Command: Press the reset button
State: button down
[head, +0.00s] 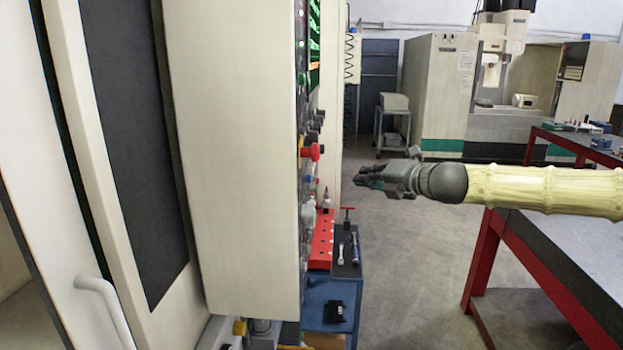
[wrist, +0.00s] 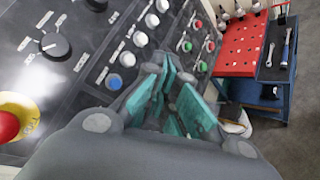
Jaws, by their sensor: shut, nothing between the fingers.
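The control panel (wrist: 75,65) fills the left of the wrist view, and the head view shows its face edge-on. A blue button (wrist: 114,82) sits at the near end of a row of white buttons (wrist: 127,59). Their labels are too small to read, so I cannot tell which button is reset. In the head view, a small blue spot (head: 309,179) shows on the panel edge. My gripper (head: 364,180) is shut and empty, pointing towards the panel with a gap between. In the wrist view, its teal-padded fingers (wrist: 172,82) appear just right of the blue button.
A red emergency stop (wrist: 8,127) with a yellow ring and a black knob (wrist: 55,45) are on the panel. Red and green buttons (wrist: 187,46) lie beyond the fingers. A blue tool cart (head: 326,290) stands below; a red-framed table (head: 560,245) is at right.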

aim_at(309, 179)
jog(key=a+b, duration=0.2)
jog(key=a, duration=0.7)
jog(key=shift+b, duration=0.4)
jog(key=shift+a, duration=0.15)
dwell(1.5)
jog(key=shift+a+b, duration=0.25)
jog(key=shift+b, duration=0.05)
jog(key=shift+a, duration=0.4)
dwell(0.8)
jog(key=shift+d, duration=0.85)
